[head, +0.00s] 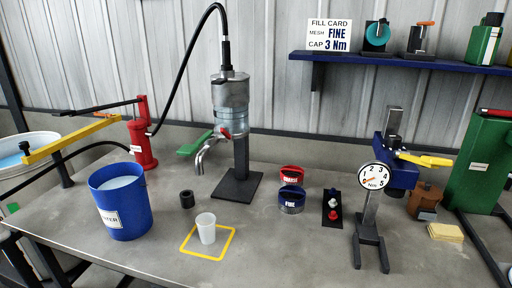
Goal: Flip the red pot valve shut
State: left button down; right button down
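The metal pot (230,98) is held on a dark upright stand above the table. Its bent silver spout (205,150) comes out low on the left side. A small red valve piece (225,133) sits at the root of the spout; it is too small to tell whether it is open or shut. A green flat handle (193,144) sticks out to the left beside the spout. Neither of my grippers shows in the head view, and nothing is touching the valve.
A white cup (206,228) stands inside a yellow square outline right of the blue bucket (122,205). A red pump (141,140) stands behind the bucket. Red and blue rings (291,199), a small switch block (332,208) and a dial gauge (374,177) stand to the right.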

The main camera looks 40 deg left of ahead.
aim_at(229, 137)
jog(key=k, duration=0.95)
jog(key=u, duration=1.25)
jog(key=i, duration=0.5)
